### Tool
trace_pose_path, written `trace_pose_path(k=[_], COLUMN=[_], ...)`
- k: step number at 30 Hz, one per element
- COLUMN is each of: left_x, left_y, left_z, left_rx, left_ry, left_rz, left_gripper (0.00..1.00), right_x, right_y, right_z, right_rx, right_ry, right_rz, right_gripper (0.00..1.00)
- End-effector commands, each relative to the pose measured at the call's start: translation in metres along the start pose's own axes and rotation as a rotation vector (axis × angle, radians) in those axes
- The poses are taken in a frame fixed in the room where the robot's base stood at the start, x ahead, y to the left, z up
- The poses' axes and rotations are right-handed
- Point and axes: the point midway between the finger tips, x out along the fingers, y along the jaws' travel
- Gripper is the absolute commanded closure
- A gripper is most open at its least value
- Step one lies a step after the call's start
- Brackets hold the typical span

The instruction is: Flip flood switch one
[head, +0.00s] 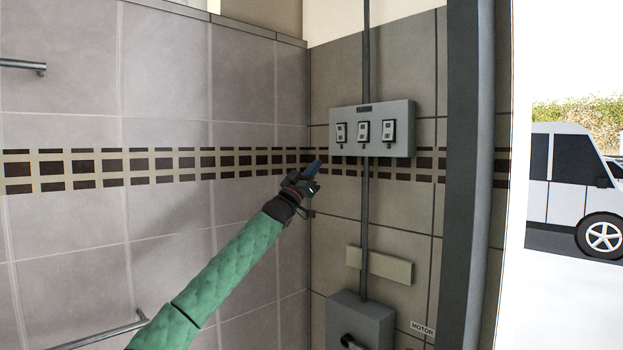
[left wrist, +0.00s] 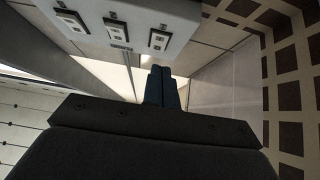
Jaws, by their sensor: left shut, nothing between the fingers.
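A grey switch box (head: 372,110) is mounted on the tiled wall. It has three switches in a row: a left switch (head: 341,132), a middle switch (head: 363,131) and a right switch (head: 388,130). I cannot read which one is switch one. My left gripper (head: 313,168) is shut and empty, a little below and left of the box, apart from the switches. In the left wrist view, the shut fingers (left wrist: 166,86) point forward and the switch box (left wrist: 130,12) shows at the top left with its switches. My right gripper is not in view.
A vertical conduit (head: 366,215) runs down from the box to a lower grey box (head: 360,318) with a handle, near a MOTOR label (head: 422,328). A blank plate (head: 379,265) sits between them. A dark door post (head: 466,180) stands to the right. A grab bar (head: 105,330) is at lower left.

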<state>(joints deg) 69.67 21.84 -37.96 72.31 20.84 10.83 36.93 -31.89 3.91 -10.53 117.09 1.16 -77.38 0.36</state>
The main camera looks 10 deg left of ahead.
Motion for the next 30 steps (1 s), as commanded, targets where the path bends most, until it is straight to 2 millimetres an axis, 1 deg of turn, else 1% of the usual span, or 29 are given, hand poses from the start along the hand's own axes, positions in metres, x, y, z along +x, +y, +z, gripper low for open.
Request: trace_pose_path(k=[1, 4, 9, 23, 26, 30], left_x=[-0.006, -0.012, -0.018, -0.018, -0.018, -0.021], left_y=[-0.001, 0.000, 0.000, 0.000, -0.005, -0.021], left_z=[0.002, 0.003, 0.003, 0.003, 0.010, 0.032], left_rx=[0.000, 0.000, 0.000, 0.020, 0.069, 0.164], left_ry=[0.000, 0.001, 0.000, 0.001, -0.038, -0.162], left_rz=[0.000, 0.001, 0.000, 0.000, -0.026, -0.102], left_gripper=[1.00, 1.00, 1.00, 1.00, 1.00, 1.00], right_x=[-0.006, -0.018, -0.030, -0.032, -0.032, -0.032], right_y=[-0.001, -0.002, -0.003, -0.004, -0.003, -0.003], right_z=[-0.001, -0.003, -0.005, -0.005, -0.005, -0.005], right_rx=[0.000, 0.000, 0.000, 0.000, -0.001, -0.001], right_ry=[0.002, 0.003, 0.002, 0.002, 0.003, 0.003], right_rz=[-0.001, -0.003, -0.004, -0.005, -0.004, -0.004], right_gripper=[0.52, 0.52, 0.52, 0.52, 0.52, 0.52])
